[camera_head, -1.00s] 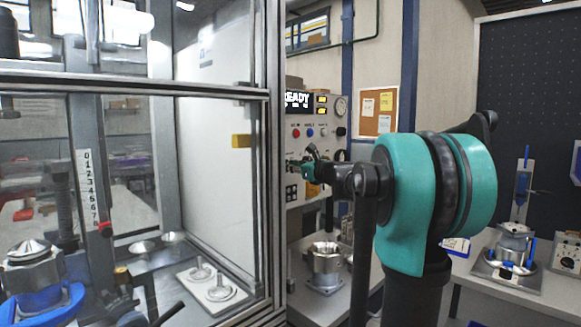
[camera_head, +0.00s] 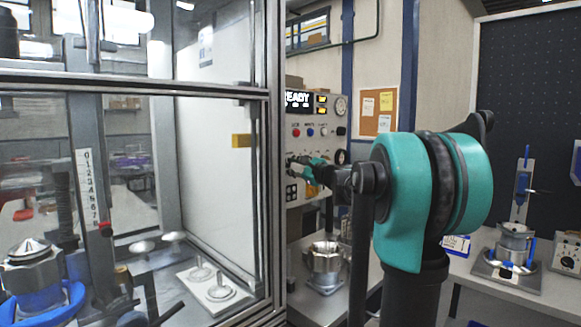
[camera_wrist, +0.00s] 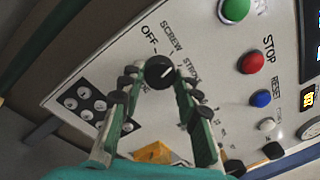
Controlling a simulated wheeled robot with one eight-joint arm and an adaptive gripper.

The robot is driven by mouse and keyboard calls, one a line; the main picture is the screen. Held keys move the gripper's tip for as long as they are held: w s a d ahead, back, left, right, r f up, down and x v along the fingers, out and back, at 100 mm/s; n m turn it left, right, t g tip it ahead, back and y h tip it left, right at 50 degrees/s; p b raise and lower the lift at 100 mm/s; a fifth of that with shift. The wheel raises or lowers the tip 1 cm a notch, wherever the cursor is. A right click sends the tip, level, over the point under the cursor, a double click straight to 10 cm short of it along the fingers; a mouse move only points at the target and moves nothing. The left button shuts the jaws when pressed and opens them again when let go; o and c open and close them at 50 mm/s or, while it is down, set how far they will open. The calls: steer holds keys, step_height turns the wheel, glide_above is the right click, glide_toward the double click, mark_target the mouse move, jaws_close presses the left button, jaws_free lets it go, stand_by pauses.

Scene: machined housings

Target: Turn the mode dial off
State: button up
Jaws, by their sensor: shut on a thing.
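The mode dial (camera_wrist: 159,71) is a round black knob with a white pointer line on a light control panel (camera_wrist: 215,85). Labels around it read OFF, SCREW and a partly hidden word like STROKE. The pointer line slants toward the upper right in the wrist view, away from the OFF label at the upper left. My gripper (camera_wrist: 157,78) has its fingertips on either side of the dial and is shut on it. In the head view my gripper (camera_head: 300,163) is at the panel, and the dial is hidden behind it.
Green, red STOP (camera_wrist: 251,62) and blue RESET (camera_wrist: 260,98) buttons sit right of the dial. A black socket block (camera_wrist: 86,104) is at its left. A glass-walled machine enclosure (camera_head: 277,200) stands close to the left of my arm. A metal housing (camera_head: 324,258) sits on the bench below.

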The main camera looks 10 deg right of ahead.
steer(key=n+y, duration=0.1)
steer(key=n, duration=1)
steer(key=shift+f+n, duration=0.15)
steer(key=shift+n, duration=0.25)
steer(key=o, duration=1.2)
steer(key=shift+c, duration=0.2)
steer(key=shift+d, duration=0.15)
steer(key=r+v, duration=0.1)
steer(key=v, duration=1)
steer(key=shift+s+d+f, duration=0.3)
steer(key=shift+f, duration=0.1)
